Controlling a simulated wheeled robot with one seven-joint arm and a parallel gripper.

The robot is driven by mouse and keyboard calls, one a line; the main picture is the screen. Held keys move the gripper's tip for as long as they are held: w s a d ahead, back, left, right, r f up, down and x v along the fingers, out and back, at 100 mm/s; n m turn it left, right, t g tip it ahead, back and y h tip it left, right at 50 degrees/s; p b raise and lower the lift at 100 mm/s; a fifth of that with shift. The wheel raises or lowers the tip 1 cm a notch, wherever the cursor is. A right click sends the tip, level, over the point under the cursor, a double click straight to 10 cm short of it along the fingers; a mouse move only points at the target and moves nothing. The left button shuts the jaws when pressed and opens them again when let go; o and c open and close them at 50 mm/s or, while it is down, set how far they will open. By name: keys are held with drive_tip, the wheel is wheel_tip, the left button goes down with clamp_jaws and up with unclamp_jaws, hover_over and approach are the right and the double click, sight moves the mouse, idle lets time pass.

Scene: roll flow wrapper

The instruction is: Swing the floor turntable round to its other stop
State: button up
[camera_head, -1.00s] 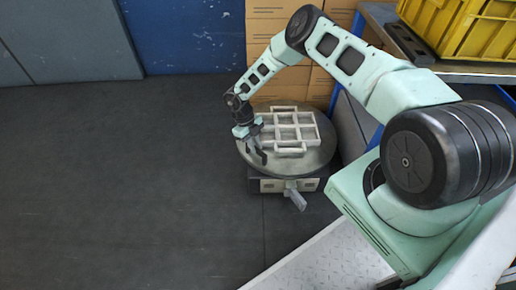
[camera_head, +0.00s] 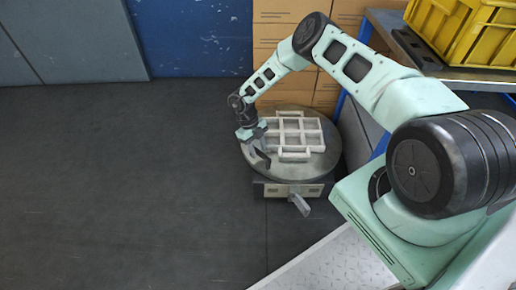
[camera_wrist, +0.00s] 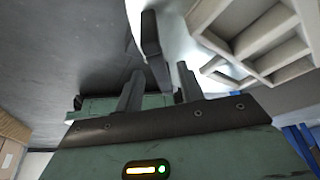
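The floor turntable (camera_head: 325,165) is a round grey disc on a low dark base. A pale divided tray (camera_head: 292,133) with two handles lies on it, roughly square to the view. A grey lever (camera_head: 300,205) sticks out at the front of the base. My gripper (camera_head: 262,157) points down at the disc's left rim. In the wrist view my gripper (camera_wrist: 160,90) has its two fingers apart. A dark upright post (camera_wrist: 150,35) shows between and beyond them at the disc's edge; I cannot tell whether they touch it. The tray (camera_wrist: 265,40) shows at upper right.
Stacked cardboard boxes (camera_head: 275,38) stand close behind the turntable. A workbench (camera_head: 470,75) with a yellow crate (camera_head: 468,35) is at right, its blue frame near the disc. The dark floor (camera_head: 120,180) to the left is clear.

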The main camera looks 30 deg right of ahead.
drive_tip(key=shift+r, duration=0.1)
drive_tip(key=p+v, duration=0.4)
drive_tip(key=v, duration=1.3)
drive_tip(key=shift+p, duration=0.35)
drive_tip(key=shift+r, duration=0.15)
